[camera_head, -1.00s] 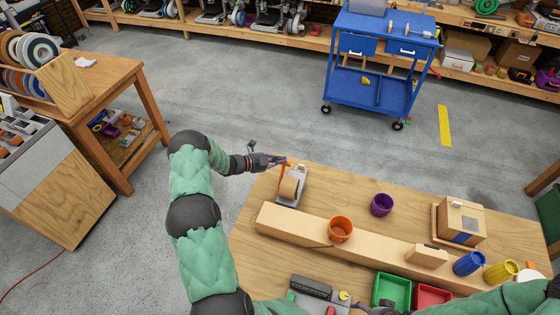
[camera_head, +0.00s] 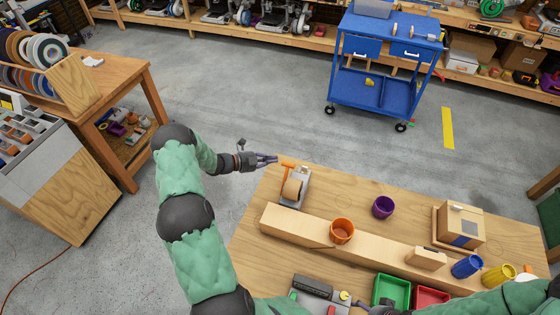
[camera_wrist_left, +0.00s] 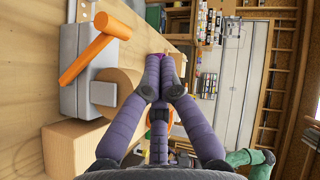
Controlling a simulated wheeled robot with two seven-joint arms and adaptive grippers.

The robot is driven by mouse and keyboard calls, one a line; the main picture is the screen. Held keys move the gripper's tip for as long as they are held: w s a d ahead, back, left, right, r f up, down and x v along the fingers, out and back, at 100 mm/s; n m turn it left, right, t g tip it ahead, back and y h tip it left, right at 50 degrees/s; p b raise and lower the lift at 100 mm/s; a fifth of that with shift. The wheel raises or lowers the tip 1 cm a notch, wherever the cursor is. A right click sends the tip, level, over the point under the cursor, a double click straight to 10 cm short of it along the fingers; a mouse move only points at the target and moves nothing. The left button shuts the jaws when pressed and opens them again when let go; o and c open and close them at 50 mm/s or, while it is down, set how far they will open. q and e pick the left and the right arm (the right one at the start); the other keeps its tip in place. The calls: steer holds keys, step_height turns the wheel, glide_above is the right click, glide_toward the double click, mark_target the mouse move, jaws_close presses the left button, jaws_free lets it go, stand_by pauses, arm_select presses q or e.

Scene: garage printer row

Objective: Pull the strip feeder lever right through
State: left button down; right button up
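The strip feeder (camera_head: 304,186) is a grey unit with a tan roll, standing at the table's far left corner. Its orange lever (camera_head: 287,165) sticks out to the left above the roll. In the left wrist view the lever (camera_wrist_left: 92,52) slants across the left side, beside the grey feeder body (camera_wrist_left: 72,85). My left gripper (camera_head: 270,159) is just left of the lever's end, apart from it. Its purple fingers (camera_wrist_left: 164,72) are empty with a narrow gap between the tips. My right gripper (camera_head: 366,308) shows only as dark fingertips at the bottom edge.
A long wooden block (camera_head: 375,246) lies in front of the feeder, with an orange cup (camera_head: 342,231) by it. A purple cup (camera_head: 382,207) stands behind. Green (camera_head: 390,290) and red (camera_head: 431,296) bins are at the near edge. Floor left of the table is open.

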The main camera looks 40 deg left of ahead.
arm_select(q)
steer(key=shift+s+a+r, duration=1.3)
steer(key=shift+s, duration=0.2)
